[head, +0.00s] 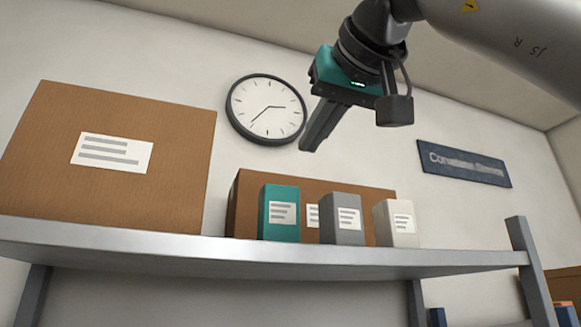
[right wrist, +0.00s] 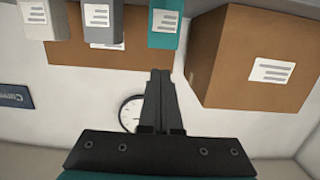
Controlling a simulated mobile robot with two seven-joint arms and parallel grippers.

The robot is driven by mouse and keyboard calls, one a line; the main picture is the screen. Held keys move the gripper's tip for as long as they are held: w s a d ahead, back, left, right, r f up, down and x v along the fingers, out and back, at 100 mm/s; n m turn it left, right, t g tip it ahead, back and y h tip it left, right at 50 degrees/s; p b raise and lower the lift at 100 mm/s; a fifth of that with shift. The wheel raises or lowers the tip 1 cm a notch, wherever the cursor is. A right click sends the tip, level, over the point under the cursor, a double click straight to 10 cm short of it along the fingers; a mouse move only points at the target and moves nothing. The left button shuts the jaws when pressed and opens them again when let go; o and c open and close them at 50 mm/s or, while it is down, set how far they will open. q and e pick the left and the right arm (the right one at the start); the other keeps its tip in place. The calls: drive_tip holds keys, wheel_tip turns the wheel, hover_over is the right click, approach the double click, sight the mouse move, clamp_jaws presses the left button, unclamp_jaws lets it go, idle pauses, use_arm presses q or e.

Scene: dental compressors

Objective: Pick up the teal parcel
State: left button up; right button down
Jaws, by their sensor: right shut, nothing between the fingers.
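The teal parcel (head: 279,213) stands upright on the metal shelf (head: 240,250), with a white label on its front. It also shows at the top of the right wrist view (right wrist: 165,24), upside down, beyond the fingertips. My right gripper (head: 312,145) is shut and empty, above the shelf and up and to the right of the teal parcel, apart from it. Its closed fingers also show in the right wrist view (right wrist: 160,75). My left gripper is in neither view.
A grey parcel (head: 343,220) and a white parcel (head: 398,224) stand right of the teal one. A cardboard box (head: 245,200) is close behind them. A larger cardboard box (head: 105,185) stands at the left. A clock (head: 266,109) and a blue sign (head: 464,164) are on the wall.

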drive_tip(key=p, duration=0.1)
approach(284, 187)
drive_tip(key=w+r, duration=0.2)
use_arm(q)
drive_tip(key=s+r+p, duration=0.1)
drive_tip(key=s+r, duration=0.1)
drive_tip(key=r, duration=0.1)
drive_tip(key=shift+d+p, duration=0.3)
drive_tip(key=shift+p, duration=0.1)
use_arm(e)
drive_tip(key=f+x, duration=0.1)
drive_tip(key=x, duration=0.6)
drive_tip(key=shift+a, duration=0.35)
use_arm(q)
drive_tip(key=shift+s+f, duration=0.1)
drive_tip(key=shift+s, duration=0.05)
use_arm(e)
drive_tip(key=shift+w+f, duration=0.15)
drive_tip(key=shift+f, duration=0.05)
drive_tip(key=v, duration=0.3)
drive_tip(key=f+b+v, duration=0.1)
drive_tip(key=v, duration=0.1)
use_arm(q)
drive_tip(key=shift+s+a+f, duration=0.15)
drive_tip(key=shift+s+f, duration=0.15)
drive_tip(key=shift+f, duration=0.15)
